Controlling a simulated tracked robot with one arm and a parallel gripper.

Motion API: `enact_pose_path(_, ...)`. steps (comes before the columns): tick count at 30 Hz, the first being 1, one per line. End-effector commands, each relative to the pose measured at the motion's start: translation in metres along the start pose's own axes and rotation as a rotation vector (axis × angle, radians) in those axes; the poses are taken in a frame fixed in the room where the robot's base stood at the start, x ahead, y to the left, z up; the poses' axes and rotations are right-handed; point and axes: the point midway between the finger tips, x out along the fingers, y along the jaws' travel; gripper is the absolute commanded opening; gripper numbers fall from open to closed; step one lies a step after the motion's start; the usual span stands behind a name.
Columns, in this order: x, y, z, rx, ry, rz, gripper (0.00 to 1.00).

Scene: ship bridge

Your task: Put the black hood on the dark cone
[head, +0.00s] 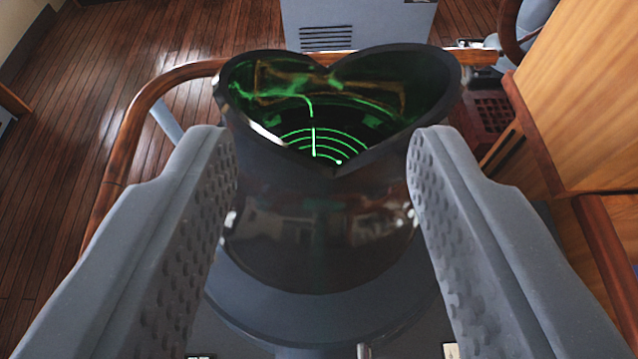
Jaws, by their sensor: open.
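The black hood (318,235) is a glossy dark tube with a heart-shaped top rim, in the middle of the head view. It looks upright, and its lower edge meets a wide blue-grey collar (310,302). Through its opening I see a round screen (318,146) with green rings and a green line. My gripper (322,142) is open, with one ridged grey finger on each side of the hood. The fingers are close to its walls; I cannot tell whether they touch. I cannot tell the dark cone apart from the hood and collar.
A curved wooden handrail (124,150) runs behind and left of the hood. A grey cabinet (358,22) with a vent stands beyond it. Wooden panelling (580,95) rises close on the right. The plank floor (75,110) is open at the left.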

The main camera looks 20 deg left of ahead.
Motion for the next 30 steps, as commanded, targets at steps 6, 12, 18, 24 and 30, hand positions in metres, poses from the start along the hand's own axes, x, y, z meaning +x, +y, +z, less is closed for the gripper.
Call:
enact_pose_path(6, -0.101, 0.089, -0.047, 0.036, 0.120, 0.155, 0.44)
enact_pose_path(12, -0.152, 0.121, -0.059, 0.044, 0.164, 0.231, 0.44)
enact_pose_path(18, -0.156, 0.125, -0.059, 0.044, 0.167, 0.239, 0.44)
enact_pose_path(24, -0.155, 0.124, -0.057, 0.044, 0.167, 0.238, 0.44)
enact_pose_path(30, -0.146, 0.125, -0.036, 0.045, 0.166, 0.237, 0.44)
